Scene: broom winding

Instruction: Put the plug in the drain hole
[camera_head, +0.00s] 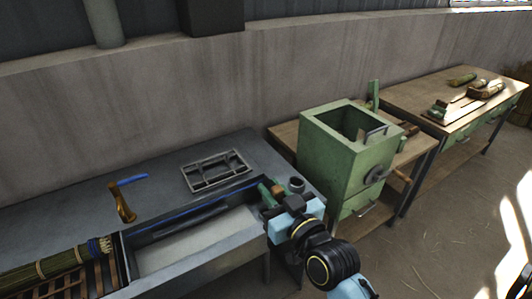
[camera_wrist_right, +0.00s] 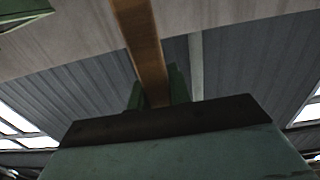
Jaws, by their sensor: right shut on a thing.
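My right gripper (camera_head: 268,193), with green fingers, is over the right end of the sink (camera_head: 195,243) in the head view. It is shut on a brown, bar-like thing (camera_wrist_right: 140,45), which runs up between the fingers in the right wrist view. I cannot tell whether this thing is the plug. Only a small brown bit of it shows at the fingers in the head view. The sink is a pale, shallow basin; I cannot make out the drain hole in it. My left gripper is not in view.
A brass tap (camera_head: 122,203) with a blue lever stands behind the sink. A metal rack (camera_head: 215,172) lies on the grey counter (camera_head: 165,175). A dark cup-like thing (camera_head: 297,184) is beside my right gripper. A green box (camera_head: 345,160) stands on a bench at right.

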